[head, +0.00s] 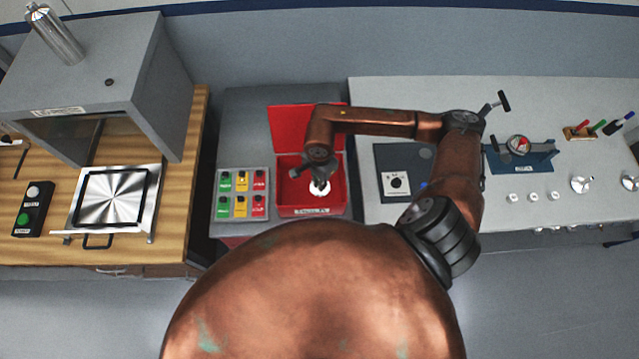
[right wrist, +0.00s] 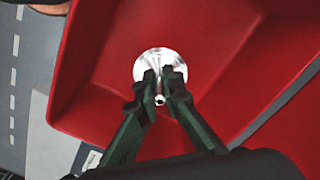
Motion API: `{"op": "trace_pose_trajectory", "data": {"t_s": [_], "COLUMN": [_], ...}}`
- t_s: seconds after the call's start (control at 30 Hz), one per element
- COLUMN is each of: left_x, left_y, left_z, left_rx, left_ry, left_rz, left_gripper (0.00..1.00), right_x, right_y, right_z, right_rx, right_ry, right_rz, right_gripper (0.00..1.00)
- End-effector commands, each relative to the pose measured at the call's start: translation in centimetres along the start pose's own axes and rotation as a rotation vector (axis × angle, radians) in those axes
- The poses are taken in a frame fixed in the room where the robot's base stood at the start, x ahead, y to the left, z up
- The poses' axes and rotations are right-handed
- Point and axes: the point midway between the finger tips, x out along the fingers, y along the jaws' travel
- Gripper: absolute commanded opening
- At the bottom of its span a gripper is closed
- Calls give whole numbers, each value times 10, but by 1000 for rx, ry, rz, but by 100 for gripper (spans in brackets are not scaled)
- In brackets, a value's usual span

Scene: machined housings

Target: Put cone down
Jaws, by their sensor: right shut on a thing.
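The cone (right wrist: 150,62) is a shiny silver-white piece with a round flared base and a narrow stem. In the right wrist view my right gripper (right wrist: 160,84) is shut on its stem, with the round base beyond the fingertips. In the head view my right gripper (head: 320,187) reaches down into the red box (head: 283,170), and the cone (head: 319,193) shows as a small white shape under it. The red box (right wrist: 95,100) surrounds the cone in the wrist view. I cannot tell whether the cone touches the box floor. My left gripper is not in view.
The box's red lid (head: 288,127) stands open behind it. A panel of green, yellow and red buttons (head: 242,194) lies left of the box. On the right table stand a dark plate (head: 390,160), a blue fixture (head: 520,160) and several small metal parts. A grey oven-like cabinet (head: 150,85) stands left.

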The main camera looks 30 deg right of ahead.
Motion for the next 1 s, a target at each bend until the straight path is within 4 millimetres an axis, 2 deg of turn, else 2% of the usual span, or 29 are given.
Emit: {"op": "trace_pose_trajectory", "data": {"t_s": [0.07,0.17,0.47,0.5,0.73,1.0], "left_x": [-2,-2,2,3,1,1], "left_y": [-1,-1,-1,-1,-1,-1], "left_z": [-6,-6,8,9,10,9], "left_rx": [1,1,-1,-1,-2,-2], "left_ry": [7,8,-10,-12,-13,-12], "left_rz": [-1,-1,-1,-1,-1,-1], "left_gripper": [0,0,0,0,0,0], "right_x": [10,14,17,18,16,16], "right_y": [0,0,0,0,0,0], "right_z": [1,1,0,0,0,0], "right_rx": [0,-1,-1,-1,-1,-1], "right_ry": [-2,0,0,1,0,0], "right_rz": [2,-1,0,0,0,0], "right_gripper": [0,0,0,8,24,25]}}
